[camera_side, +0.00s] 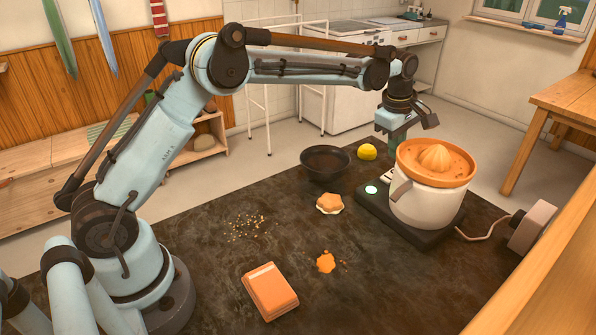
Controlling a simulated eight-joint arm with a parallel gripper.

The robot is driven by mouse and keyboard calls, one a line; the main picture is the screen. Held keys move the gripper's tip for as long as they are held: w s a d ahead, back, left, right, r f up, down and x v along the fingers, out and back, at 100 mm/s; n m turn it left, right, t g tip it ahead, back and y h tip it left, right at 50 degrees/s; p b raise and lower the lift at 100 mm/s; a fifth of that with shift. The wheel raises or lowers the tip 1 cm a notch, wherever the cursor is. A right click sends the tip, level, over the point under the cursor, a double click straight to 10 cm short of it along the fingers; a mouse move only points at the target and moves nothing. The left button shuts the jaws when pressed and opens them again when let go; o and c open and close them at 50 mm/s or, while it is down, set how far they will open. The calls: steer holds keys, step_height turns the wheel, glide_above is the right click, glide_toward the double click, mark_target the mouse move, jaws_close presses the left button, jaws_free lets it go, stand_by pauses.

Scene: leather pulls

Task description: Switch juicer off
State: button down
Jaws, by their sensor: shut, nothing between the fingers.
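The juicer has a white body (430,208) and an orange bowl with a ridged cone (434,158) on top. It stands on a dark base (398,222) at the right of the work surface. My gripper (398,143) points down just behind and left of the bowl, above the small white part. It is shut and empty. I cannot tell whether its tips touch anything.
A dark bowl (325,163), a yellow lemon half (367,152), an orange piece on a pale dish (330,203), an orange scrap (326,262), crumbs (246,227) and an orange block (270,290) lie left of the juicer. A cord runs right to a grey box (532,227).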

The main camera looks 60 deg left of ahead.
mark_target(393, 172)
steer(key=shift+w+f, duration=0.25)
steer(key=shift+f, duration=0.95)
steer(key=shift+w+f, duration=0.2)
steer(key=shift+f, duration=0.95)
steer(key=shift+w+f, duration=0.15)
steer(key=shift+f, duration=0.05)
steer(key=shift+s+r, duration=0.15)
steer(key=shift+s, duration=0.7)
